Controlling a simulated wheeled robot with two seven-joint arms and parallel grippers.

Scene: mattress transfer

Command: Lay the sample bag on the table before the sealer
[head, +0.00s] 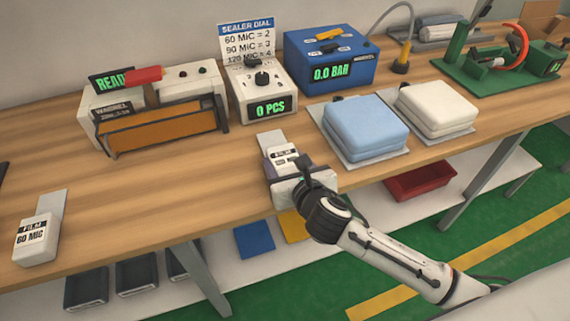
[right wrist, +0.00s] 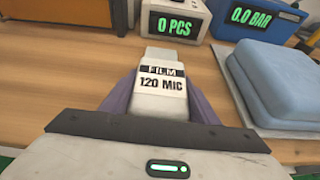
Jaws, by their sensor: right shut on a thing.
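My right gripper (head: 284,170) is shut on a white sample bag (head: 282,153) at the table's front edge, in the middle of the head view. The right wrist view shows its label, "FILM 120 MIC" (right wrist: 162,78), between the purple fingers; a pale flap points away from me. I cannot tell if the bag touches the table. A second bag (head: 36,240), marked "FILM 60 MIC", lies at the front left. The sealer (head: 160,112), with an orange front, a red handle and a "READY" sign, stands at the back left. My left gripper is not in view.
A dial unit (head: 262,90) reading "0 PCS" and a blue pressure box (head: 330,62) stand behind the gripper. Blue (head: 364,127) and white (head: 436,108) folded pads lie to its right. The wooden table top (head: 150,195) is bare before the sealer.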

